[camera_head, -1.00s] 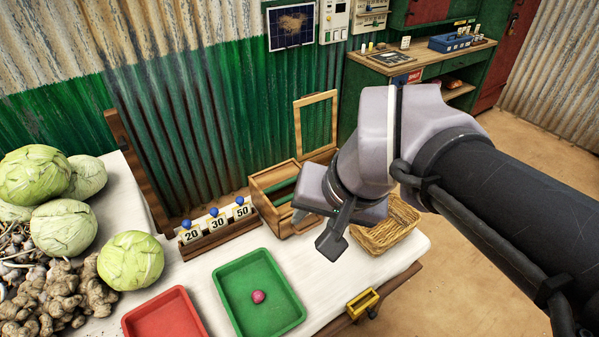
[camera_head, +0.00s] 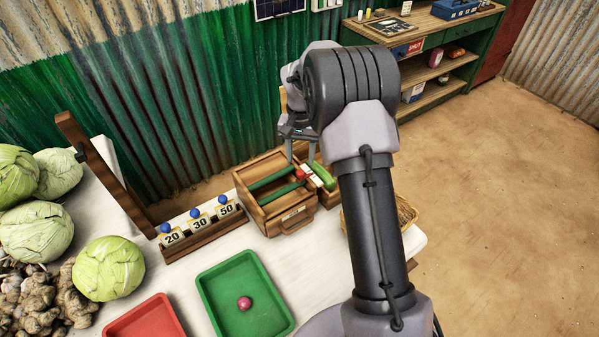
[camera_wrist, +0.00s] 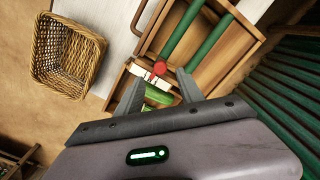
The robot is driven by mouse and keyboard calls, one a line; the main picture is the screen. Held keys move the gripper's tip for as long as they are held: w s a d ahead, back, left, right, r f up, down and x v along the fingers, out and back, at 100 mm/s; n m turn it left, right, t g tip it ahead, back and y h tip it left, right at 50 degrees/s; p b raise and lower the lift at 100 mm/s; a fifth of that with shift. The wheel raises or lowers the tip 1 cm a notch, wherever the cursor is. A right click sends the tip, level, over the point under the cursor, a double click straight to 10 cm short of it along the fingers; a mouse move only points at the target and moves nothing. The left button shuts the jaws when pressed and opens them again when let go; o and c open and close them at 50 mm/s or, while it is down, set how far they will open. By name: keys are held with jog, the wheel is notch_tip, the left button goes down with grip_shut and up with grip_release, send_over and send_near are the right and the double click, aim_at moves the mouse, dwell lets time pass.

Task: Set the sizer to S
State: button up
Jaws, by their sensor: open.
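The sizer looks like an open wooden box (camera_head: 266,210) with green rails (camera_head: 272,179) across it. A red knob (camera_head: 301,174) and a white piece (camera_head: 310,171) sit at the right end of the rails, beside a green part (camera_head: 323,177). The knob also shows in the wrist view (camera_wrist: 159,68), with the white piece (camera_wrist: 142,73) by it. My gripper (camera_head: 302,160) is open above that right end. In the wrist view, my gripper (camera_wrist: 161,84) has its fingertips apart, with the knob just beyond the gap between them. I cannot read any size letters.
A wicker basket (camera_head: 406,212) stands right of the box. Number blocks on a wooden rack (camera_head: 205,232) are to its left. A green tray (camera_head: 219,305) holding a pink ball and a red tray (camera_head: 145,318) lie in front. Cabbages (camera_head: 108,268) fill the left. My arm hides part of the table.

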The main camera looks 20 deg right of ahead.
aim_at(300, 172)
notch_tip(300, 172, down, 6)
jog(key=shift+r+b, duration=0.1)
jog(key=shift+b, duration=0.55)
grip_shut()
dwell(0.9)
